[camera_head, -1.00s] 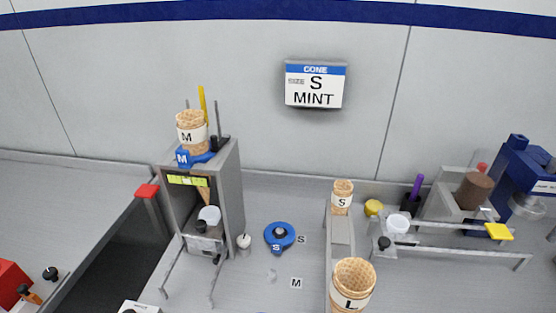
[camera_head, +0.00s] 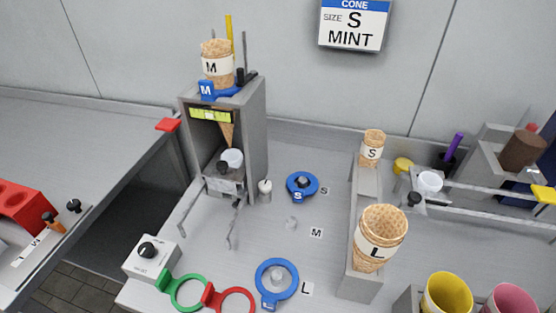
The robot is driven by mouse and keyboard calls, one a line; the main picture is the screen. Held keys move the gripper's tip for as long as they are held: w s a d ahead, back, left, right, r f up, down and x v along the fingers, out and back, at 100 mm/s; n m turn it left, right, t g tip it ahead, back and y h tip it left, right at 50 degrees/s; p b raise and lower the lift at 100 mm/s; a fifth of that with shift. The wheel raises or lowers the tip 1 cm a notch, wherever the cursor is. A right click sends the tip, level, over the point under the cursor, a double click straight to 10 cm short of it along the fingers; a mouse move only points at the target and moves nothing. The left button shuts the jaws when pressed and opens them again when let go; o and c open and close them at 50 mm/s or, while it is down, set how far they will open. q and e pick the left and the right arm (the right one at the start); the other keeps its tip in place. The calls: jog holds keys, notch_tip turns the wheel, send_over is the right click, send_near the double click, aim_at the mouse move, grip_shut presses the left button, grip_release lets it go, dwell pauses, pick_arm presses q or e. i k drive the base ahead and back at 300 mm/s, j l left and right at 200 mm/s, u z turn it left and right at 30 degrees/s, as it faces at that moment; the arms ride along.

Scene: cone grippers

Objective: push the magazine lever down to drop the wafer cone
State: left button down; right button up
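The grey cone magazine (camera_head: 255,130) stands left of centre. A stack of wafer cones marked M (camera_head: 215,62) sits upright on top, in a blue holder marked M (camera_head: 206,90). A black knob or lever end (camera_head: 240,76) shows beside the stack, next to an upright yellow rod (camera_head: 229,30); I cannot tell which part is the magazine lever. A cone tip (camera_head: 226,128) hangs down inside the open bay, above a small white cup (camera_head: 232,159). Neither of my grippers is in view.
A sign (camera_head: 355,20) reads cone, size S, mint. Cones marked S (camera_head: 372,148) and L (camera_head: 380,238) stand in a grey rack at right. Blue rings S (camera_head: 302,186) and L (camera_head: 277,284) lie on the counter. A dial box (camera_head: 150,258) is at front left. The counter's middle is mostly clear.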

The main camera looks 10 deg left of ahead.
aim_at(169, 124)
jog(key=l+u, duration=0.1)
jog(key=u, duration=0.3)
jog(key=i+l+u, duration=0.1)
jog(key=u, duration=0.35)
jog(key=z, duration=0.15)
